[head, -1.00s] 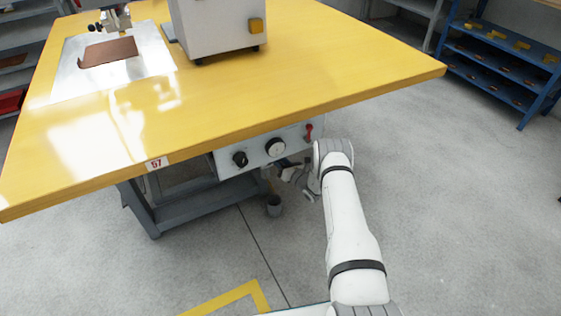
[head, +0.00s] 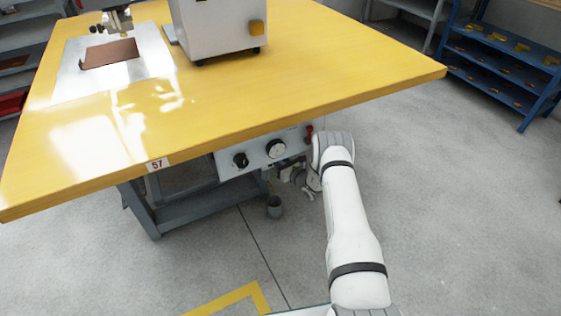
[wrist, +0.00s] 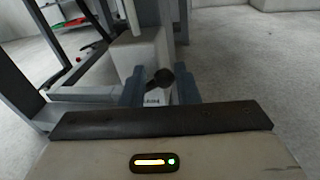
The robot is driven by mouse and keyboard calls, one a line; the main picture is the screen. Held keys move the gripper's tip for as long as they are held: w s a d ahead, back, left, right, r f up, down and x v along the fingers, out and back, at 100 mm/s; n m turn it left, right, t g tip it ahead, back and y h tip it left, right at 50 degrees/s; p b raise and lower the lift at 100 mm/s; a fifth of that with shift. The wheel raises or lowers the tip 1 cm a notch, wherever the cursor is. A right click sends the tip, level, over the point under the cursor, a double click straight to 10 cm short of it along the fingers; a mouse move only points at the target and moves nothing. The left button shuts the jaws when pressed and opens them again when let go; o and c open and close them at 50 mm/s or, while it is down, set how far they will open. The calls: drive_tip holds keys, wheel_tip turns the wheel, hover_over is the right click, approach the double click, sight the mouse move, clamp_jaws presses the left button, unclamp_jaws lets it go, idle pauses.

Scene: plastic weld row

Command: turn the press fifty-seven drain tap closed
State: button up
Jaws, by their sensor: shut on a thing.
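The press table (head: 250,95) carries a red 57 label (head: 156,164) on its front edge. In the wrist view, a dark round-ended tap handle (wrist: 162,79) sits between the two blue-grey fingers of my gripper (wrist: 158,88). My gripper is shut on this handle. A small label (wrist: 152,101), apparently reading DRAIN, shows just below it. The handle's full angle and the tap body are mostly hidden. In the head view, my arm reaches under the table's front edge, and the tap cannot be made out clearly there.
A control panel with black knob (head: 241,160), white dial (head: 275,148) and red lever (head: 309,132) hangs under the tabletop, close to my wrist. Blue shelves (head: 500,65) stand at the right. The floor beside my arm is clear.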

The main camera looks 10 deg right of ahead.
drive_tip(key=shift+s+a+f+n, duration=0.15)
drive_tip(key=shift+s+a+n, duration=0.2)
drive_tip(key=shift+n, duration=0.55)
drive_tip(key=o, duration=0.7)
drive_tip(key=shift+o, duration=1.4)
drive_tip(key=shift+w, duration=0.1)
drive_tip(key=shift+d+r, duration=0.1)
drive_tip(key=shift+r, duration=0.1)
